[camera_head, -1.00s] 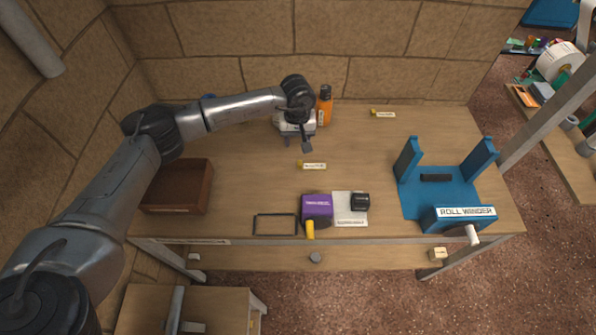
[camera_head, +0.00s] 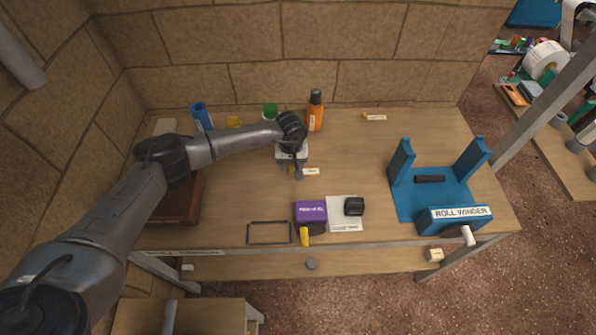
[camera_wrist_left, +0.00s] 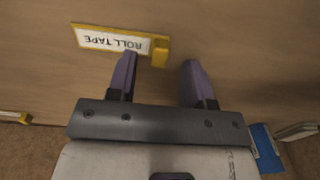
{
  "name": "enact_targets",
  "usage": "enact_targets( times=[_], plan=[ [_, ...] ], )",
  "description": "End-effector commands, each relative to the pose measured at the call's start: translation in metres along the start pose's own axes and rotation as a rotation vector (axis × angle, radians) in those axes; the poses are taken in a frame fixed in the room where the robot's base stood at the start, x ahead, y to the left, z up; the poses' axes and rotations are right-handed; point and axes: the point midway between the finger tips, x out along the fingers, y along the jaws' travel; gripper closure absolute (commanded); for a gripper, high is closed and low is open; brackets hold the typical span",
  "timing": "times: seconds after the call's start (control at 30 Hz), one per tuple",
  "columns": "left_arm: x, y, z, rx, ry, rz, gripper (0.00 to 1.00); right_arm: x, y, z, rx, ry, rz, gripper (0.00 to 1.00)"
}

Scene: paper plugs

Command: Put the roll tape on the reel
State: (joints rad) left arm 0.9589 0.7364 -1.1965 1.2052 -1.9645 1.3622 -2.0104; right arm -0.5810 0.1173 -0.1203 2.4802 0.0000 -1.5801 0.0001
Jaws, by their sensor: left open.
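The label also shows in the head view (camera_head: 312,171). I cannot make out a separate roll of tape. My left gripper (camera_head: 297,175) is over the table beside the label.
A purple box (camera_head: 311,211), a white sheet (camera_head: 344,222) with a black item and a dark frame (camera_head: 270,233) lie along the front. An orange bottle (camera_head: 315,112), a blue item (camera_head: 201,116) and another label (camera_head: 374,117) are at the back. A brown box (camera_head: 181,205) is left.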

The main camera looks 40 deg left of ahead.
Motion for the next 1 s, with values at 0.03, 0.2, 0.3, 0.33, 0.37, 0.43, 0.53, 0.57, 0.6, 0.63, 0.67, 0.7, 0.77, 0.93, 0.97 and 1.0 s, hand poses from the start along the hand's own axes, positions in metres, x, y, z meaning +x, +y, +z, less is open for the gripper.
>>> enact_targets(
  times=[0.03, 0.2, 0.3, 0.33, 0.37, 0.43, 0.53, 0.57, 0.6, 0.63, 0.67, 0.7, 0.77, 0.93, 0.97, 1.0],
  plan=[
    [0.007, 0.0, 0.0, -0.001, 0.0, 0.0, 0.53, 0.001, 0.0, 0.001, 0.0, 0.0, 0.0, 0.49],
    [0.021, 0.0, 0.0, -0.001, 0.0, 0.0, 0.53, 0.003, 0.0, 0.001, -0.001, 0.0, 0.001, 0.49],
    [0.023, 0.0, 0.0, 0.0, 0.001, 0.0, 0.53, 0.003, 0.001, 0.001, -0.002, 0.0, 0.002, 0.49],
    [0.023, 0.0, 0.0, 0.0, 0.001, 0.001, 0.53, 0.003, 0.001, 0.001, -0.002, 0.0, 0.002, 0.49],
    [0.023, 0.0, 0.0, 0.0, 0.001, 0.001, 0.53, 0.003, 0.001, 0.001, -0.002, 0.0, 0.002, 0.49],
    [0.023, 0.0, 0.0, 0.0, 0.001, 0.001, 0.53, 0.003, 0.001, 0.001, -0.003, 0.0, 0.003, 0.49],
    [0.022, 0.0, 0.0, 0.0, 0.001, 0.001, 0.56, 0.003, 0.001, 0.001, -0.004, 0.0, 0.004, 0.49],
    [0.022, 0.0, 0.0, 0.0, 0.001, 0.001, 0.59, 0.003, 0.002, 0.001, -0.004, 0.0, 0.004, 0.49],
    [0.022, 0.0, -0.001, 0.0, 0.001, 0.001, 0.63, 0.003, 0.002, 0.001, -0.004, 0.0, 0.004, 0.49],
    [0.022, 0.0, -0.001, 0.0, 0.001, 0.0, 0.66, 0.003, 0.002, 0.001, -0.004, 0.0, 0.004, 0.49],
    [0.022, 0.0, -0.001, 0.0, 0.001, 0.0, 0.69, 0.003, 0.002, 0.001, -0.004, 0.0, 0.004, 0.49],
    [0.022, 0.0, -0.001, 0.0, 0.001, 0.0, 0.72, 0.003, 0.002, 0.001, -0.004, 0.0, 0.004, 0.49],
    [0.022, 0.0, -0.001, 0.0, 0.001, 0.0, 0.78, 0.003, 0.002, 0.001, -0.004, 0.0, 0.004, 0.49],
    [0.022, 0.0, -0.001, -0.001, 0.001, 0.0, 0.94, 0.003, 0.002, 0.001, -0.004, 0.0, 0.004, 0.49],
    [0.022, 0.0, -0.001, -0.001, 0.001, 0.0, 0.97, 0.003, 0.001, 0.001, -0.004, 0.0, 0.004, 0.49],
    [0.022, 0.0, -0.001, -0.001, 0.001, 0.0, 1.0, 0.003, 0.001, 0.001, -0.004, 0.0, 0.004, 0.49]
  ],
)
